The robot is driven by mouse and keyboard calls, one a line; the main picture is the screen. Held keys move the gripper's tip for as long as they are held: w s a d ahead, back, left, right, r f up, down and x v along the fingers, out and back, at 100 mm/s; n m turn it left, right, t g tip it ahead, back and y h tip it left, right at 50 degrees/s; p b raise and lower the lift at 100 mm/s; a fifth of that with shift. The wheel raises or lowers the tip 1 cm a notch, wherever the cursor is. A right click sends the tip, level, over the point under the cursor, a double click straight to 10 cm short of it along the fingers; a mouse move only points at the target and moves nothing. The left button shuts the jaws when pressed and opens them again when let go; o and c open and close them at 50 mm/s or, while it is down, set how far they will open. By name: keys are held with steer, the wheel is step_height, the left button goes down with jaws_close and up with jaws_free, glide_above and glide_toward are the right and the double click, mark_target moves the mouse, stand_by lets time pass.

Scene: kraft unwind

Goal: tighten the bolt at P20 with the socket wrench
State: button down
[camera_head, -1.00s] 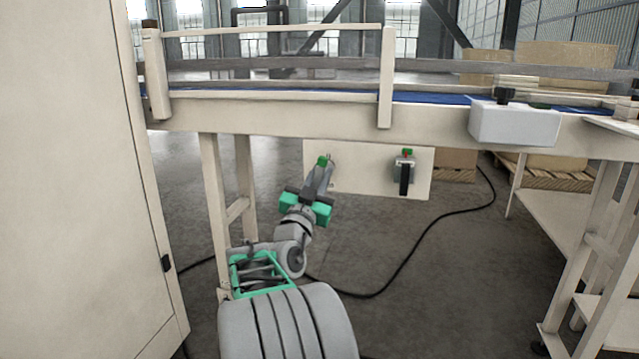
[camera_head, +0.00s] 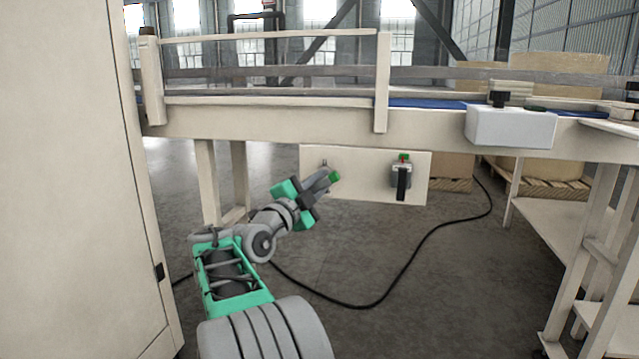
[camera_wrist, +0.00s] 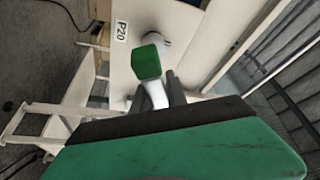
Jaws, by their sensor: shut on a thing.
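The pale panel (camera_head: 350,190) hangs under the conveyor frame. A small grey fitting, perhaps the bolt, shows near its left top (camera_head: 324,164). My gripper (camera_head: 318,187) is in front of the panel's left part, tilted up to the right, and is shut on the green-ended socket wrench (camera_head: 334,176). In the wrist view the wrench's green end (camera_wrist: 147,62) and pale shaft stand out beyond the dark fingers (camera_wrist: 174,88). I cannot tell whether the socket is seated on a bolt.
A grey device with a black handle and a green and red top (camera_head: 402,178) is on the panel's right part. A white box (camera_head: 510,127) sits on the conveyor frame (camera_head: 270,128). A tall cabinet (camera_head: 70,180) stands left. A black cable (camera_head: 420,250) crosses the floor.

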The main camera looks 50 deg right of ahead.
mark_target(319, 186)
stand_by(0.3)
steer(key=shift+s+a, duration=0.3)
steer(key=shift+a, duration=0.45)
steer(key=shift+s+a, duration=0.35)
steer(key=shift+a, duration=0.4)
steer(key=shift+s+a, duration=0.3)
steer(key=shift+a, duration=0.45)
